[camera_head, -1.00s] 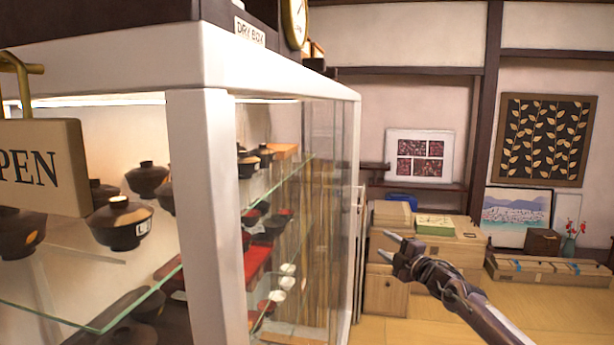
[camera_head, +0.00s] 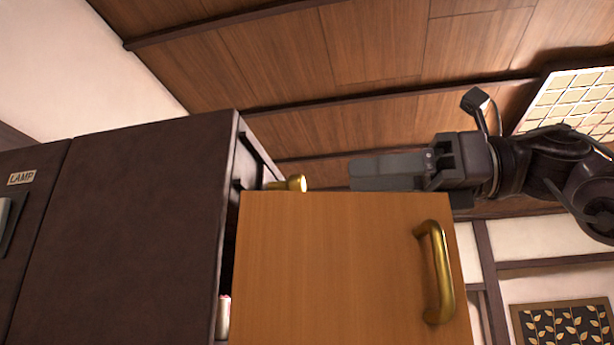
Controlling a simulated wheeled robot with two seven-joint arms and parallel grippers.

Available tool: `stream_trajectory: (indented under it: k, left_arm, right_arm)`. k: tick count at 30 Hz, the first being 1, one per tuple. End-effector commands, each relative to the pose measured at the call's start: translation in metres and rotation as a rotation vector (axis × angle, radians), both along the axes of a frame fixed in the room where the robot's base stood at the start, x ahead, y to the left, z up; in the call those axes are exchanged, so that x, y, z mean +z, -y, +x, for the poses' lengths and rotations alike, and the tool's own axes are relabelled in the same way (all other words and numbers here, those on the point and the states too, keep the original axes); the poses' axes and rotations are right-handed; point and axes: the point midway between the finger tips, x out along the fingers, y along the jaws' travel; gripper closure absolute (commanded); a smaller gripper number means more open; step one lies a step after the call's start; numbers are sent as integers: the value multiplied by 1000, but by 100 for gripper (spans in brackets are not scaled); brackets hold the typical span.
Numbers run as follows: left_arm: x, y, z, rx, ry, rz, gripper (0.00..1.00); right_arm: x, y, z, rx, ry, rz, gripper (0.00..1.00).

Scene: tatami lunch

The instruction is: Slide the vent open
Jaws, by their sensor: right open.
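I cannot make out a clear vent. On the right side of the dark cabinet (camera_head: 140,230), near its top, is a dark rail with slots (camera_head: 260,158); I cannot tell if this is the vent or how far it is open. A brass knob (camera_head: 290,184) sticks out just below it, over the top edge of an orange-brown wooden panel. My right gripper (camera_head: 362,171) is open and empty, pointing left, at the panel's top edge and to the right of the knob, apart from it. My left gripper is out of view.
The wooden panel (camera_head: 330,270) with a brass handle (camera_head: 440,272) fills the lower middle and hides part of the cabinet. A small pale cylinder (camera_head: 223,317) shows in the gap beside it. A "LAMP" label (camera_head: 21,178) is at the left. The wooden ceiling (camera_head: 330,50) is above.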

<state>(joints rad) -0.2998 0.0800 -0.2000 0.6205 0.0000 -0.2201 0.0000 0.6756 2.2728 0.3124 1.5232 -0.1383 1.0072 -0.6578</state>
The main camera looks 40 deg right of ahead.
Motion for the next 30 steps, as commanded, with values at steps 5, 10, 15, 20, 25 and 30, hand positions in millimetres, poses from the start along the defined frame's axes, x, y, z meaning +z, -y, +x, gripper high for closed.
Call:
stream_trajectory:
  k: [5,10,15,20,25,30]
  left_arm:
    - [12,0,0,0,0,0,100]
    - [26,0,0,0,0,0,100]
    - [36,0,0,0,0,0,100]
    - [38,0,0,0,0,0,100]
    - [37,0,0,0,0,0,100]
    - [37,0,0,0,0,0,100]
  right_arm:
    - [2,-15,13,1,-4,-9,55]
    - [3,-34,34,1,-4,-8,55]
    - [3,-48,49,0,-2,-6,55]
    - [0,-54,55,-1,-1,-4,55]
    - [0,-54,55,-1,0,-3,55]
    - [0,-54,55,-1,0,-3,69]
